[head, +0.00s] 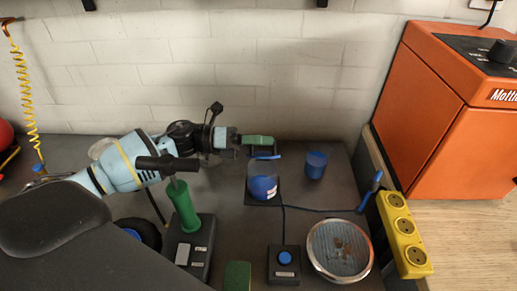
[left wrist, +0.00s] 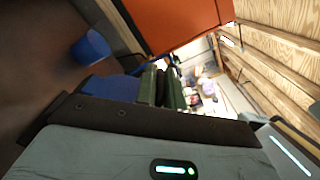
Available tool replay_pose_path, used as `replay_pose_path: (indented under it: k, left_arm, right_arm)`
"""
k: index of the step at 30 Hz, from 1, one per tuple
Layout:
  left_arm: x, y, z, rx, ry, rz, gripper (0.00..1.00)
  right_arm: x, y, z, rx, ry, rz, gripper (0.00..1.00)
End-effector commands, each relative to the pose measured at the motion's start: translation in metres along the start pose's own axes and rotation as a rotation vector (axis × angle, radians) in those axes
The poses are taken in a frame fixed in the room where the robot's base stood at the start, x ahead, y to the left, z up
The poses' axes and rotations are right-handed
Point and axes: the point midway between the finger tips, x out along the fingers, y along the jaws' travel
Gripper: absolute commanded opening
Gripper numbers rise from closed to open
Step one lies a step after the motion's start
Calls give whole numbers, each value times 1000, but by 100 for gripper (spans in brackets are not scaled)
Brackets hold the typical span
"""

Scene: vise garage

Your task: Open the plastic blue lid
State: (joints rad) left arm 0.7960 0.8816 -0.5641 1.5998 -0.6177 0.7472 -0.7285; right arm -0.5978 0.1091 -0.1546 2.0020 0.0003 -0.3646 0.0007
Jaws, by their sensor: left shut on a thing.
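A see-through container with blue contents (head: 263,187) stands upright on a dark square plate in the head view. A thin blue lid edge (head: 268,157) shows just above it, under my left gripper's fingers. My left gripper (head: 260,145) reaches in from the left with green-padded fingers, shut on the blue lid. In the left wrist view the fingers (left wrist: 162,88) are close together, with a blue surface (left wrist: 112,88) beside them. The exact contact is hidden by the fingers and gripper body. My right gripper is not in view.
A blue cup (head: 316,166) stands right of the container. A round metal-rimmed dish (head: 339,249), a blue-button box (head: 284,262) and a yellow socket strip (head: 404,235) are nearer right. A green-handled tool (head: 184,207) stands near my left arm. An orange machine (head: 450,120) is right; a brick wall is behind.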

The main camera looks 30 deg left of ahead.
Motion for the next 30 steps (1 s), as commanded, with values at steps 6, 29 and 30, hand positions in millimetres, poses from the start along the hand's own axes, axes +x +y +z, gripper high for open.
replay_pose_path:
  k: [6, 29, 30]
  left_arm:
    - [0, 5, 17, -203, 0, -1, 0]
    - [0, 47, 52, -898, 4, 0, 0]
    - [0, 49, 52, -927, 5, 0, 0]
  right_arm:
    - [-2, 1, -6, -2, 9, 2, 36]
    - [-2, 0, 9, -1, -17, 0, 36]
    - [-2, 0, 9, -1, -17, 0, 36]
